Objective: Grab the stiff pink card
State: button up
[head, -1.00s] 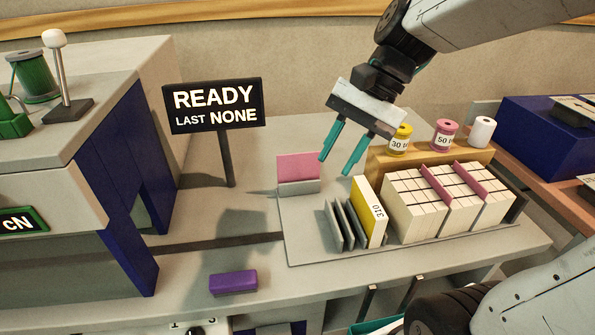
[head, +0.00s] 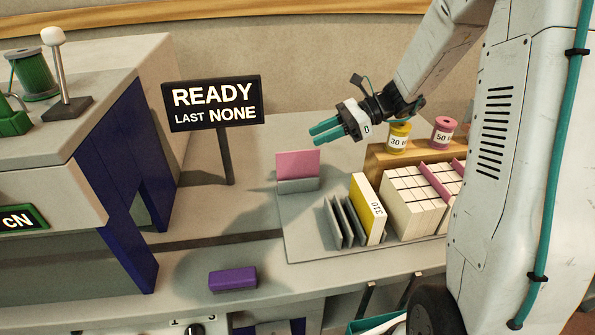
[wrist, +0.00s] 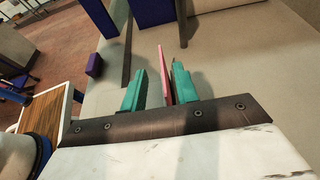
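The pink card (head: 298,164) stands upright in a small grey holder (head: 298,185) at the back left of the grey tray. My gripper (head: 315,136) is open and empty, just above and right of the card in the head view, with its teal fingers pointing left. In the wrist view the card shows edge-on as a thin pink strip (wrist: 166,78) between the two fingertips (wrist: 156,85), closer to the right finger. How far the card lies beyond the fingers is hard to tell.
A yellow card (head: 367,212) and several grey plates (head: 341,222) stand in front, beside white blocks (head: 412,203). Thread spools (head: 399,137) stand behind. The READY sign (head: 212,104) rises at left. A purple block (head: 233,279) lies on the clear front bench.

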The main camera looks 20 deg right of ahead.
aim_at(300, 164)
jog(key=x, duration=0.7)
jog(key=shift+a+f, duration=0.2)
jog(key=shift+f, duration=0.3)
grip_shut()
